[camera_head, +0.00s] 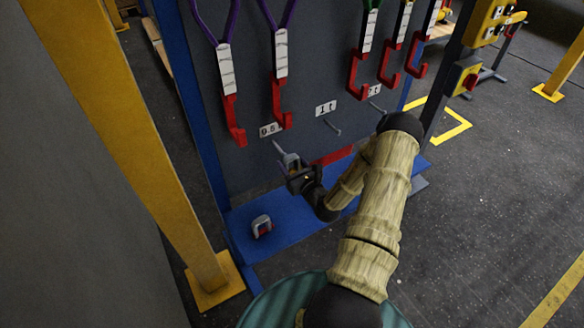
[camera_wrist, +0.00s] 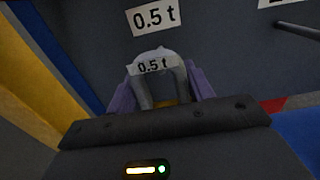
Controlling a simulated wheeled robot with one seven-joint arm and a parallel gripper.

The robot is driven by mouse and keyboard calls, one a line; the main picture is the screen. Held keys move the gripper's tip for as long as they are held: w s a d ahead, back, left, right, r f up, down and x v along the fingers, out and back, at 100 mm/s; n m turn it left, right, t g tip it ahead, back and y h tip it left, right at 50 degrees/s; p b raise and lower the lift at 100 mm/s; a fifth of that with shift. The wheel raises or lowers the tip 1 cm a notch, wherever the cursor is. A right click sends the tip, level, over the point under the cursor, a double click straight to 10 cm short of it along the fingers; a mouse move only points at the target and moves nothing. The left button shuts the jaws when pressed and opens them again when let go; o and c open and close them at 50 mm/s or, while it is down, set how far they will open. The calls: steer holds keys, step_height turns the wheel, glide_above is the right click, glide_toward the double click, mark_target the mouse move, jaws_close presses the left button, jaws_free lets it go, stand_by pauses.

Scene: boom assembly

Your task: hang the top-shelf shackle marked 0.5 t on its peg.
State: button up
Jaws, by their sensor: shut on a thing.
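My gripper (camera_head: 297,176) is shut on a grey shackle (camera_head: 289,159) and holds it up in front of the grey board. In the wrist view the shackle (camera_wrist: 156,61) sits between the purple fingers (camera_wrist: 160,95), its rounded bow upward, with a tag reading 0.5 t. A board label reading 0.5 t (camera_wrist: 154,17) is just above it there. In the head view that label (camera_head: 269,129) has a thin peg (camera_head: 278,146) below it, close to the shackle's top. The wrist view does not show this peg, and I cannot tell whether the shackle touches it.
Another shackle (camera_head: 262,225) stands on the blue shelf (camera_head: 290,231). A 1 t label (camera_head: 326,107) and its bare peg (camera_head: 332,127) are to the right. Red hooks (camera_head: 281,102) on slings hang above. A yellow post (camera_head: 140,130) stands at left.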

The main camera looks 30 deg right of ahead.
mark_target(281, 151)
steer(key=shift+w+a+f+b, duration=0.15)
steer(key=shift+w+b, duration=0.7)
steer(key=shift+w, duration=0.85)
steer(key=shift+w+d+f+b, duration=0.15)
steer(key=shift+w+b, duration=0.65)
steer(key=shift+w, duration=0.85)
steer(key=shift+w+a+f, duration=0.1)
steer(key=shift+w+f, duration=0.45)
steer(key=shift+f, duration=0.15)
steer(key=o, duration=1.3)
steer(key=shift+c, duration=0.2)
steer(key=shift+s+f, duration=0.1)
steer(key=shift+s, duration=0.05)
steer(key=s+b, duration=0.1)
steer(key=s, duration=1.6)
steer(key=shift+d+b, duration=0.25)
steer(key=shift+b, duration=0.1)
steer(key=shift+s, duration=0.1)
